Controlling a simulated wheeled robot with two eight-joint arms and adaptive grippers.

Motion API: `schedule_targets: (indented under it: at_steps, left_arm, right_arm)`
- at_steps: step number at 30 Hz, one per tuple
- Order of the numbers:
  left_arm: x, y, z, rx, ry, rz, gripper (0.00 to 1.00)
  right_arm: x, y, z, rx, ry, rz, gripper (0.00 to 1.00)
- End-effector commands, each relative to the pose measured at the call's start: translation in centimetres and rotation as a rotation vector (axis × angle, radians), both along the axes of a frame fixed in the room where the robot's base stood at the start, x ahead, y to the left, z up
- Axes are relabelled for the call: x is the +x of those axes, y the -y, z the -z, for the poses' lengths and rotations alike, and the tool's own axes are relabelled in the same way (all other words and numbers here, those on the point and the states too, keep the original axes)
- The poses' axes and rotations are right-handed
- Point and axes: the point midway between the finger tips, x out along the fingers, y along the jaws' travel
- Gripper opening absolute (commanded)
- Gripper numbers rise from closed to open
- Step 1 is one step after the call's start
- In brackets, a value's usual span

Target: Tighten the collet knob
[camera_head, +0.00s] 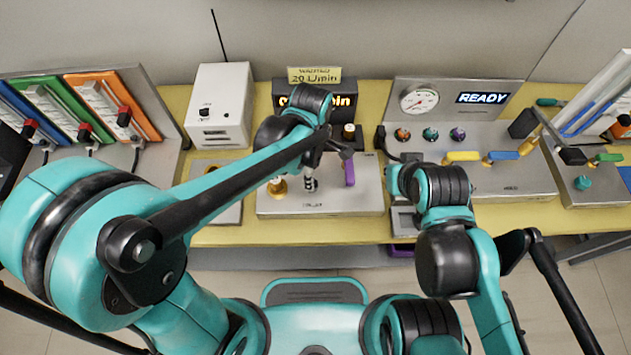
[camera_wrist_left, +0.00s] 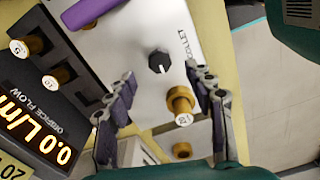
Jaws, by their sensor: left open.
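I cannot tell the height gap, and no contact shows. In the head view, the same fitting (camera_head: 277,184) stands left of the gripper. My right gripper is not in view.
A purple lever (camera_head: 349,172) sits on the plate right of the knob. The orifice flow display (camera_wrist_left: 45,130) reads 0.0, with brass pieces labelled 5 and 10 beside it. A gauge panel (camera_head: 452,97) reads READY. A white box (camera_head: 219,105) stands at the back left.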

Motion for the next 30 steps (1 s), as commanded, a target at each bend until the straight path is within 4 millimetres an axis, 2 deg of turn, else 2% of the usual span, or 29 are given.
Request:
schedule_targets:
  at_steps: [3,9,13,21,27,30]
  left_arm:
    - [0.0,0.0,2.5,0.0,0.001,0.001,0.53]
    - [0.0,0.0,5.2,0.0,0.002,0.001,0.53]
    - [0.1,0.0,5.9,-0.001,0.002,0.002,0.53]
    - [0.1,0.0,5.9,-0.001,0.002,0.002,0.53]
    - [0.0,-0.1,5.9,-0.001,0.002,0.002,0.03]
    - [0.0,0.0,5.9,-0.001,0.002,0.002,0.03]
  right_arm:
    - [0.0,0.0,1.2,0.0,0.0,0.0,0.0]
    - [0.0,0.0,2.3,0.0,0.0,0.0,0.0]
    - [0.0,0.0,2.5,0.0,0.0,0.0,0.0]
    - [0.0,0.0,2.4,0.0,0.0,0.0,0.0]
    - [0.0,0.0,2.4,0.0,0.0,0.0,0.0]
    - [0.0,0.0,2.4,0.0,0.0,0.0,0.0]
